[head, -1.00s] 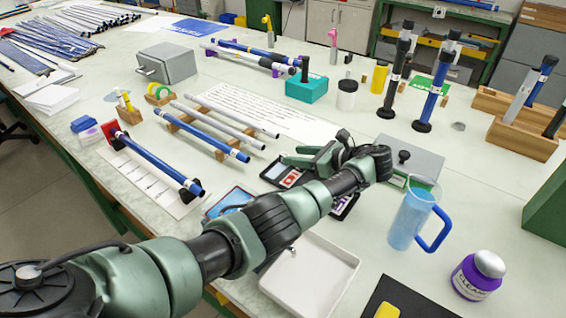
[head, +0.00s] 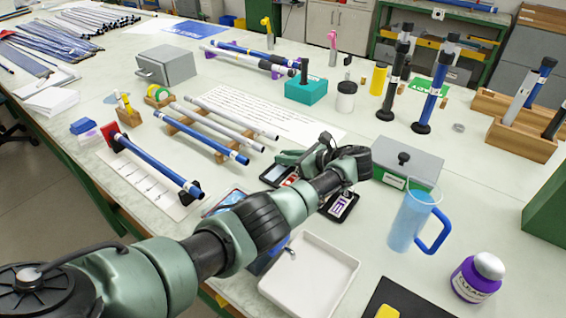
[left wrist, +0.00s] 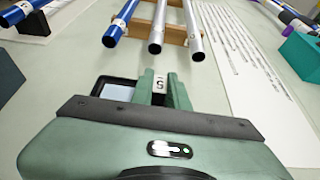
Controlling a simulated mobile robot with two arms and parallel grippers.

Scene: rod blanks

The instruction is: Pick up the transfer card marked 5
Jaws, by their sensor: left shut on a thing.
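The transfer card marked 5 (left wrist: 159,84) is white and shows between the fingertips in the left wrist view, its number upside down there. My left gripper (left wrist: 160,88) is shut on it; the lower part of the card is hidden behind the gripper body. In the head view my left gripper (head: 290,158) is above the table beside a black-framed card tray (head: 271,177), and the card cannot be made out. I cannot tell whether the card is clear of the tray. My right gripper is not in view.
Blue and grey rods lie on a wooden rack (head: 172,128) beyond the gripper. A second black tray (head: 341,206), a grey box (head: 408,168), a blue jug (head: 410,222) and a white tray (head: 312,275) stand close to my arm.

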